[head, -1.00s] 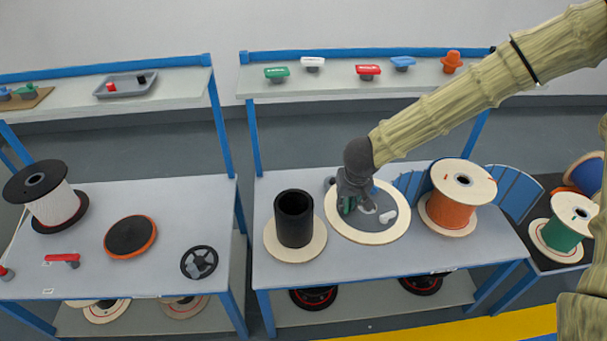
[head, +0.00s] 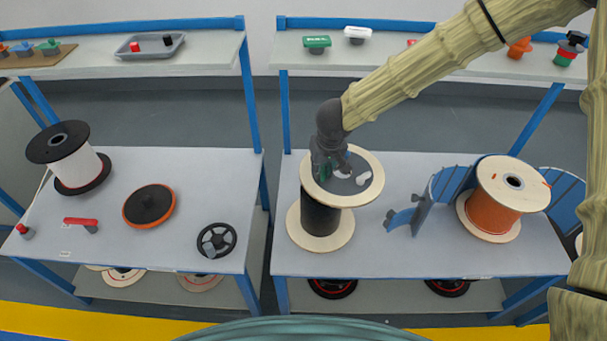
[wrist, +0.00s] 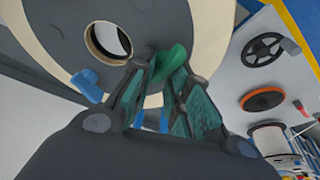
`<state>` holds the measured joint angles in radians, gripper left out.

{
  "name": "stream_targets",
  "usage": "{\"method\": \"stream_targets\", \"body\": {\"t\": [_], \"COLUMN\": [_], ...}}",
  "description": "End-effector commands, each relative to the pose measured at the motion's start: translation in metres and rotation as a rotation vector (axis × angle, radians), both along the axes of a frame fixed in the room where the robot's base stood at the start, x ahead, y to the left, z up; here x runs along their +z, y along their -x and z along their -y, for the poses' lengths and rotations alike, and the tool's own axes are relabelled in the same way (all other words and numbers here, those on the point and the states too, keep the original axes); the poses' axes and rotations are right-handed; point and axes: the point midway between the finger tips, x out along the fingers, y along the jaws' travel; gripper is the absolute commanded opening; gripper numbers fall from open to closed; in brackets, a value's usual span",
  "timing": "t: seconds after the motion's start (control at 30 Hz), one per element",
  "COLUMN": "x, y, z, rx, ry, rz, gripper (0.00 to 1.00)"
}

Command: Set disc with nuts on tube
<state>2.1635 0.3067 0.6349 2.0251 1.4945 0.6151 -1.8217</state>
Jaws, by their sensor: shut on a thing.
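The disc (head: 372,160), a pale wooden ring with a grey middle, is over the black tube (head: 320,216) in the head view and hides its top. The tube stands upright on a pale round flange (head: 343,235). I cannot tell whether disc and tube touch. My gripper (head: 329,174) is at the disc's middle, shut on a green piece (wrist: 172,62) on its face. A blue piece (wrist: 88,86) is beside the fingers in the wrist view. That view also shows a round hole (wrist: 108,42) in the disc. A white piece (head: 363,179) is on the disc.
An orange cable spool (head: 494,206) and blue curved parts (head: 402,219) stand to the right on the same table. The left table (head: 105,230) holds a white spool (head: 76,168), an orange-black disc (head: 150,206) and a black wheel (head: 216,240).

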Motion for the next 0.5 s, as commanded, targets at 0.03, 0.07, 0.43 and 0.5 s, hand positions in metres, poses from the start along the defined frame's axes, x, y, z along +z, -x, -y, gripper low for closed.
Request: {"method": "stream_targets", "body": {"t": [0.03, 0.07, 0.43, 0.5], "x": [-0.007, -0.008, -0.015, -0.018], "y": [-0.001, -0.001, 0.001, 0.001], "z": [-0.014, -0.021, -0.052, -0.052], "rx": [0.026, 0.038, 0.097, 0.096], "ry": [0.0, -0.001, -0.008, -0.008], "rz": [0.0, -0.001, -0.005, -0.005], "gripper": [0.0, 0.0, 0.0, 0.0]}}
